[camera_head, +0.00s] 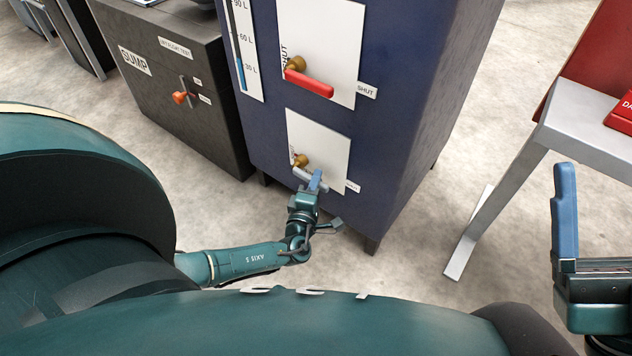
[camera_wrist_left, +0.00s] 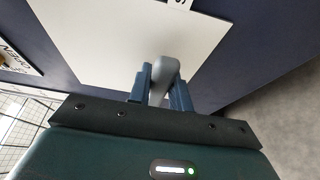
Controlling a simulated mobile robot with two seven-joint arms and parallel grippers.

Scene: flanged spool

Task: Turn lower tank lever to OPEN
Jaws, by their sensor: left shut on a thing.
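The lower tank lever (camera_head: 308,177) is a pale grey handle on a brass pivot (camera_head: 300,160), in front of a white plate (camera_head: 328,150) on the dark blue tank. It slants to the lower right, its free end toward a small label (camera_head: 353,187) too blurred to read surely. My left gripper (camera_head: 316,182) is shut on the lever near its outer end. In the left wrist view the grey lever (camera_wrist_left: 159,80) sits between both blue fingers. My right gripper (camera_head: 565,210) is at the right edge, away from the tank; one blue finger shows clearly.
A red upper lever (camera_head: 310,84) is above, pointing at a SHUT label (camera_head: 367,91). A grey table (camera_head: 580,115) is at right. Open floor lies between tank and table.

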